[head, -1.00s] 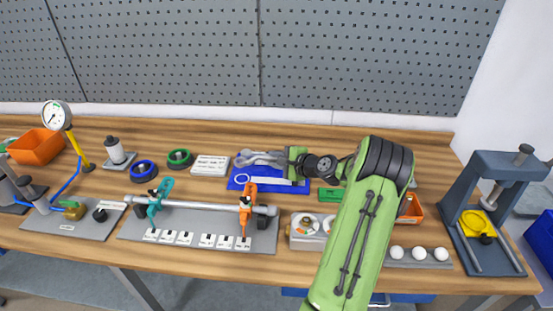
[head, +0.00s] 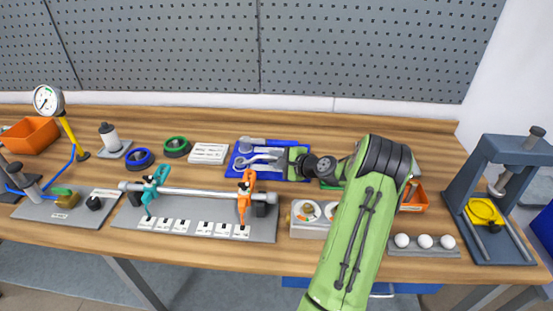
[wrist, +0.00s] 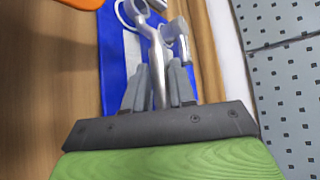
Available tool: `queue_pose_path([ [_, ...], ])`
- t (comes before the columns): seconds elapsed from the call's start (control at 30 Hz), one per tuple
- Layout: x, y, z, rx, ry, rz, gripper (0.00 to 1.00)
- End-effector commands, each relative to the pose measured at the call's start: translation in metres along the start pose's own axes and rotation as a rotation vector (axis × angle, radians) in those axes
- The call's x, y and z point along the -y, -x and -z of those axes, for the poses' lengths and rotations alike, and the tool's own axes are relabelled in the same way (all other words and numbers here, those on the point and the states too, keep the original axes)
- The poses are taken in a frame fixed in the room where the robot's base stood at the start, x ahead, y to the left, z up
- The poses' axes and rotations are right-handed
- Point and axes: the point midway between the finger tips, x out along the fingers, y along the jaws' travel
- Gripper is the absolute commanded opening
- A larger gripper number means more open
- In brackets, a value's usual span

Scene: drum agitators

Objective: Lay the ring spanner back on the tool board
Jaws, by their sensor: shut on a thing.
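The ring spanner (wrist: 157,62) is a silvery tool with an open ring end. In the wrist view its shank runs between the two fingers of my gripper (wrist: 158,82), which is shut on it. The ring end points away from my gripper. The blue tool board (wrist: 112,60) lies behind the spanner in that view. In the head view my gripper (head: 279,159) is over the right part of the tool board (head: 233,172), and the spanner (head: 258,158) extends left across it. I cannot tell whether the spanner touches the board. My gripper hides its near end.
Another grey tool (wrist: 177,35) lies close beside the spanner on the board. The orange clamp (head: 246,190) on the pipe fixture stands just in front of the board. A white label plate (head: 209,153) lies to its left. The pegboard wall (head: 350,50) rises behind the table.

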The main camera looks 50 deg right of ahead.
Motion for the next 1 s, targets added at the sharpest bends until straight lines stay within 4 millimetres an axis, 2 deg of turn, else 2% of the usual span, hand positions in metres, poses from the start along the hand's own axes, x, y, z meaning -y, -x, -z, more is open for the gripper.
queue_pose_path([
  [0.73, -0.0065, -0.0025, 0.0028, 0.000, 0.001, 0.002, 0.00],
  [0.77, -0.0064, -0.0025, 0.0027, 0.001, 0.001, 0.002, 0.26],
  [0.93, -0.0066, -0.0025, 0.0028, 0.000, 0.001, 0.001, 0.52],
  [1.0, -0.0067, -0.0025, 0.0029, 0.000, 0.001, 0.001, 0.54],
])
